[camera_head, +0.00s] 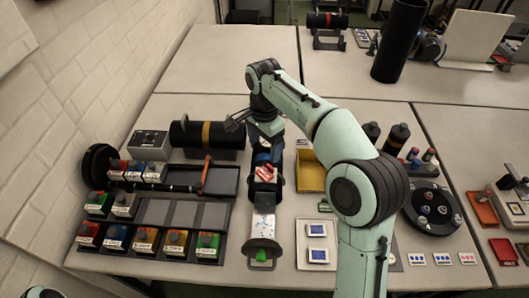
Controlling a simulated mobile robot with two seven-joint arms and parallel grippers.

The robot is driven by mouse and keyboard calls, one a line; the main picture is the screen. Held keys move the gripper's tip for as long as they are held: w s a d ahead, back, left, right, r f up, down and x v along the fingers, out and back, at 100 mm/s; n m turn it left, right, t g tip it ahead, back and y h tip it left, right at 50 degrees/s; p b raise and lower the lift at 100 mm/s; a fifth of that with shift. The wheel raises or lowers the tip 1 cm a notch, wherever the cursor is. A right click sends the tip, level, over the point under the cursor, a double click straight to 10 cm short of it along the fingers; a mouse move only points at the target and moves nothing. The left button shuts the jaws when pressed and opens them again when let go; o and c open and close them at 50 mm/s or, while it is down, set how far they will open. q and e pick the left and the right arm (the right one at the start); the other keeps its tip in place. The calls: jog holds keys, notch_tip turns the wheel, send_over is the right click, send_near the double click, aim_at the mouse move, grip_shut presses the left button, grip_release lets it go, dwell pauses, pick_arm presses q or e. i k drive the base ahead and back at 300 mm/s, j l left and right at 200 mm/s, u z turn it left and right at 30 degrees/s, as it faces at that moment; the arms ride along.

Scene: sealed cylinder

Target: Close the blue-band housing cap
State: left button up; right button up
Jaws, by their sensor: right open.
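The blue-band housing (264,222) lies lengthwise in the middle of the table, its dark trough showing white, red and blue contents. A blue part (262,156) shows at its far end, just below my right gripper. I cannot make out the cap clearly; the gripper and wrist partly cover that end. My right gripper (262,128) is open above the far end of the housing, its arm reaching in from the lower right. I cannot tell whether it touches anything.
A black cylinder with an orange band (205,134) lies just left of the gripper. Bins of coloured parts (144,240) fill the left side. A yellow tray (311,172) and a round black turntable (432,208) are to the right. A tall black tube (398,42) stands behind.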

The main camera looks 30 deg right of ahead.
aim_at(263, 234)
jog(key=k+j, duration=0.8)
jog(key=k, duration=0.05)
